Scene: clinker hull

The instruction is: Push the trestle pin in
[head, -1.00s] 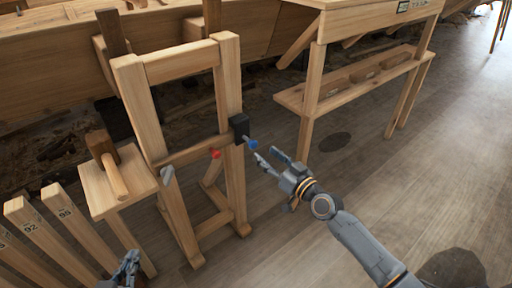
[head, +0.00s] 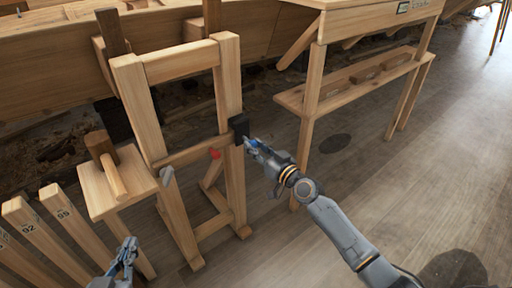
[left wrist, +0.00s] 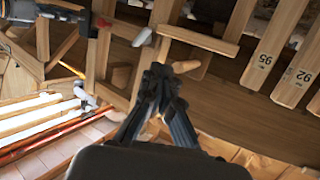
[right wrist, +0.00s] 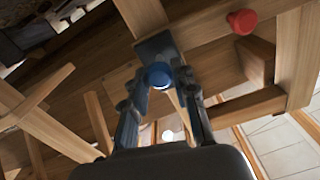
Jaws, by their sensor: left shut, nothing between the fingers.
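A wooden trestle frame (head: 228,80) stands left of centre in the head view. A black block (head: 240,127) is on its right post, with a blue-headed pin (head: 252,144) at its front. In the right wrist view the round blue head (right wrist: 159,75) shows in front of the black block. My right gripper (head: 254,148) is at the blue head, with one finger on each side of it (right wrist: 162,82); whether both fingers press on it I cannot tell. My left gripper (head: 130,244) is shut and empty, low in front of the small side table; it also shows in the left wrist view (left wrist: 158,75).
A red knob (head: 214,154) is on the trestle crossbar, left of the blue one. A small table (head: 95,190) with a mallet (head: 103,148) stands left. Numbered boards (head: 30,222) are at lower left. A workbench (head: 375,30) stands right. Floor at right is clear.

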